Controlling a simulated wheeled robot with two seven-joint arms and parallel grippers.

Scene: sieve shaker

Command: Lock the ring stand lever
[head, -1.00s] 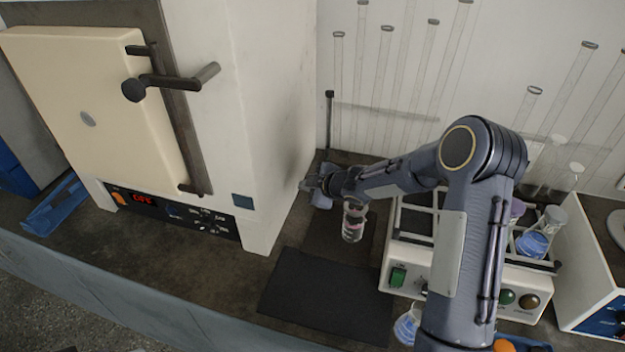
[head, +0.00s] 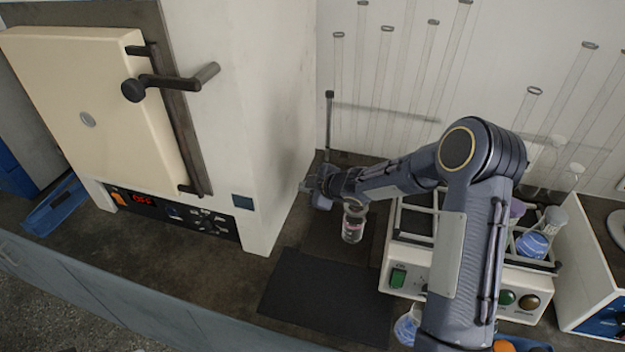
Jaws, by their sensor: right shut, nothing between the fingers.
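The ring stand shows as a thin dark upright rod (head: 329,122) with a dark cap, standing against the back wall just right of the big furnace. Its lower part and its lever are hidden behind my right gripper or too small to make out. My right gripper (head: 309,187) is at the lower part of the rod, close to the furnace side. It is small in the picture and appears shut with nothing held. A clear bottle (head: 353,224) with pinkish markings is just below my right wrist, apart from the fingertips as far as I can tell. My left gripper is not in view.
The furnace (head: 270,120) stands close at left, its door handle (head: 180,82) sticking out. A sieve shaker (head: 405,278) with a rack is under my right arm. A black mat (head: 322,297) lies clear in front. Glass tubes (head: 385,90) hang on the wall.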

